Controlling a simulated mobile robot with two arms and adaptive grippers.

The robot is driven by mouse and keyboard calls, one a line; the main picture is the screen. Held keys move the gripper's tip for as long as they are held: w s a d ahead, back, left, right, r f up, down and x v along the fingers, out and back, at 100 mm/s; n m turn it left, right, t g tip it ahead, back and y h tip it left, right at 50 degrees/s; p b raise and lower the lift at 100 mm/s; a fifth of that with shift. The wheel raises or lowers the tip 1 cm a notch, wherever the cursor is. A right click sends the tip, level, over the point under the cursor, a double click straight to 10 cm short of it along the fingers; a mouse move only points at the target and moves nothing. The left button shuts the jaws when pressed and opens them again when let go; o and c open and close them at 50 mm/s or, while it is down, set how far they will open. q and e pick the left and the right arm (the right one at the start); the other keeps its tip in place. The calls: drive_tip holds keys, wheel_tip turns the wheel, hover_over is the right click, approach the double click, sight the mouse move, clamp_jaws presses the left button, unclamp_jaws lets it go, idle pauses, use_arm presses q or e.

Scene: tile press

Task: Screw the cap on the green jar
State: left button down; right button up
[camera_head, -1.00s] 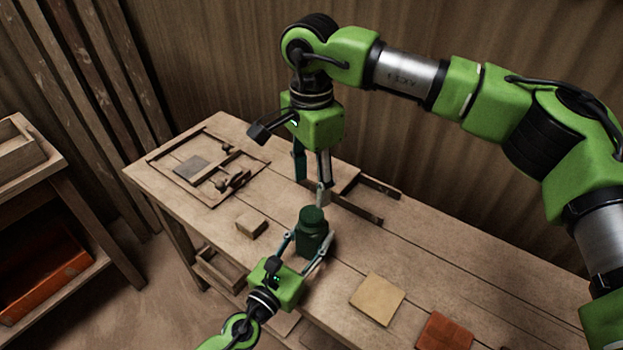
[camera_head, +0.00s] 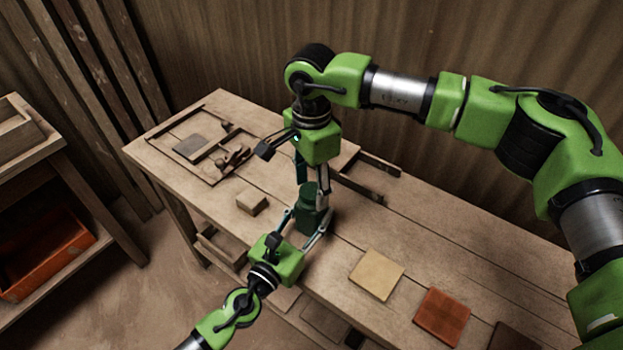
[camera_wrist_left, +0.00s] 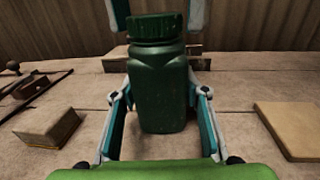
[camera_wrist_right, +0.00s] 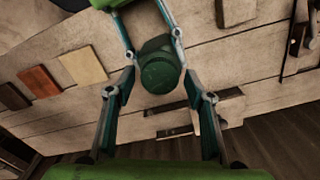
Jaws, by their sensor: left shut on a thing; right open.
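The green jar (camera_head: 309,217) stands upright on the workbench, with its dark green ribbed cap (camera_wrist_left: 155,26) sitting on its mouth. My left gripper (camera_head: 304,229) is shut on the jar's body, one finger on each side, as the left wrist view shows. My right gripper (camera_head: 312,186) points down from above the jar. It is open, its fingers spread to either side of the cap, which shows from above in the right wrist view (camera_wrist_right: 158,68) with a gap to both fingers. Whether the cap is fully seated cannot be told.
A small wooden block (camera_head: 252,202) lies left of the jar. A framed tray (camera_head: 163,142) with tools lies at the far left of the bench. A tan tile (camera_head: 377,275) and a red tile (camera_head: 441,315) lie to the right. A wooden rail (camera_head: 362,187) lies behind the jar.

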drive_tip(key=c, duration=1.1)
drive_tip(key=m, duration=0.5)
drive_tip(key=shift+m, duration=0.4)
drive_tip(key=shift+c, duration=0.2)
drive_tip(key=m, duration=0.5)
drive_tip(key=shift+m, duration=0.4)
drive_tip(key=o, duration=1.3)
wheel_tip(320, 180, up, 12)
drive_tip(key=shift+f, duration=0.1)
